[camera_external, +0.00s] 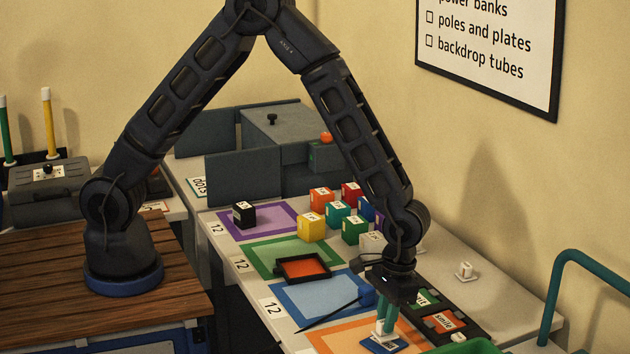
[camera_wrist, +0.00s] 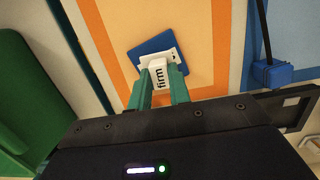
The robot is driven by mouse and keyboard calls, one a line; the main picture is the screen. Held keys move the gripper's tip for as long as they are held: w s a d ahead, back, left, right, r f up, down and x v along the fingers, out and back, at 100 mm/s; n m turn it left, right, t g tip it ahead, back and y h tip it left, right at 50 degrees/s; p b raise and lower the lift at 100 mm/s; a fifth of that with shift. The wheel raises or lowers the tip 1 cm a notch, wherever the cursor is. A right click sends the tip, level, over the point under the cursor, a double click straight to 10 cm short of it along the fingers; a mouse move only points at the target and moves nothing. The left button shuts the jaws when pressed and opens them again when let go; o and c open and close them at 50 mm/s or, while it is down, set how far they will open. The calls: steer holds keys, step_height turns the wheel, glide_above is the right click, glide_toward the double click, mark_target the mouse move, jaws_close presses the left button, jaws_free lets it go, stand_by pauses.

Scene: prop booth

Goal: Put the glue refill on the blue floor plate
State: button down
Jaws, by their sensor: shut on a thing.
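The glue refill, a small white block marked "firm" (camera_wrist: 158,73) on a wider white foot, is between the teal fingers of my gripper (camera_wrist: 160,88). My gripper (camera_external: 385,322) is shut on it, pointing down over the orange mat. The blue floor plate (camera_wrist: 148,43), a small dark blue square, lies on this mat under the white foot. It also shows in the external view (camera_external: 384,345) directly below the fingers. The refill is over the plate and looks upright; I cannot tell whether its foot touches the plate.
A blue mat (camera_external: 290,301) with a blue-ended black pole (camera_external: 330,314) lies beside the orange mat (camera_external: 330,340). A black tray (camera_external: 303,269) and several coloured cubes (camera_external: 312,226) stand further back. A green bin (camera_external: 468,347) is close on the right; another white piece (camera_external: 464,271) stands beyond.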

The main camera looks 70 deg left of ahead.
steer(key=shift+f, duration=0.7)
steer(key=shift+f, duration=0.15)
steer(key=c, duration=1.3)
jaws_free()
